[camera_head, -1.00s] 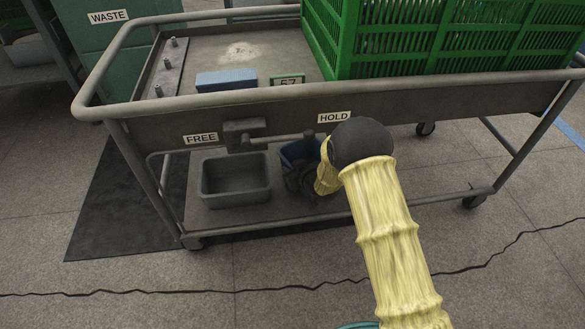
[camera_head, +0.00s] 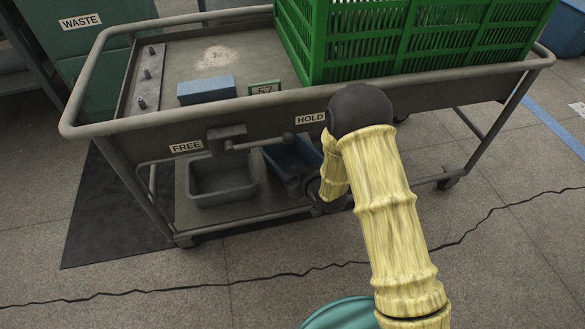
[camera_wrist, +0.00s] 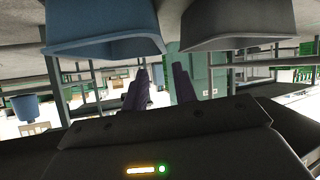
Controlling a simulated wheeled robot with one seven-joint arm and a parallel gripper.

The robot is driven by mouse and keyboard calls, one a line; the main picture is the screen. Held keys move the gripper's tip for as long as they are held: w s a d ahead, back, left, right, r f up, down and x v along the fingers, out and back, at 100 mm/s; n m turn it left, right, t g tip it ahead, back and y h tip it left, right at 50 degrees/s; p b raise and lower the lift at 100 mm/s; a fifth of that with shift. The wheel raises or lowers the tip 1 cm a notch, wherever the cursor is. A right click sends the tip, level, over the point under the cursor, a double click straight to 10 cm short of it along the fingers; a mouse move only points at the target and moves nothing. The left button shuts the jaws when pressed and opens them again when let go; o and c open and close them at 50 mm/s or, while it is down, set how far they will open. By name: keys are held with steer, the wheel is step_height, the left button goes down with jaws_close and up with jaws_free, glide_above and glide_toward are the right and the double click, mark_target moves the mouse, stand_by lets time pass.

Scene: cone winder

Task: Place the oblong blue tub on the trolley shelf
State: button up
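The oblong blue tub (camera_head: 291,158) stands upright on the trolley's lower shelf (camera_head: 228,211), beside a grey tub (camera_head: 222,181). Its right end is partly hidden by my arm and gripper. The wrist view is upside down; there the blue tub (camera_wrist: 100,30) is at upper left and the grey tub (camera_wrist: 225,25) at upper right. My gripper (camera_wrist: 160,82) is open, its two dark fingers apart with nothing between them. In the head view it is at the shelf's front, just right of the blue tub and mostly hidden by my yellow-sleeved arm.
The trolley's top deck (camera_head: 185,65) holds a green crate (camera_head: 400,40), a blue block (camera_head: 206,89) and a "57" plate (camera_head: 264,88). Labels "FREE" (camera_head: 186,147) and "HOLD" (camera_head: 311,118) are on its front. A latch bar (camera_head: 258,142) juts below them. The floor in front is clear.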

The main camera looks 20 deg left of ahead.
steer(key=shift+s+d+r, duration=0.1)
steer(key=shift+s+d, duration=0.05)
steer(key=shift+d, duration=0.05)
stand_by(0.6)
steer(key=d+r+m+h, duration=0.3)
steer(key=d+r, duration=0.3)
steer(key=d, duration=0.4)
steer(key=d+r+m+h, duration=0.3)
steer(key=d+r+h, duration=0.15)
steer(key=d, duration=0.65)
steer(key=s+d+r+m+g+h, duration=0.1)
steer(key=s+d+r+m+g, duration=0.1)
steer(key=s+d, duration=0.4)
steer(key=s+d+r+m+g+h, duration=0.1)
steer(key=s+d+r+m+g, duration=0.2)
steer(key=s, duration=0.8)
steer(key=d+r, duration=0.2)
steer(key=d, duration=0.1)
steer(key=shift+s+d+r, duration=0.15)
steer(key=shift+d+r, duration=0.05)
steer(key=shift+d, duration=0.05)
steer(key=shift+r, duration=0.1)
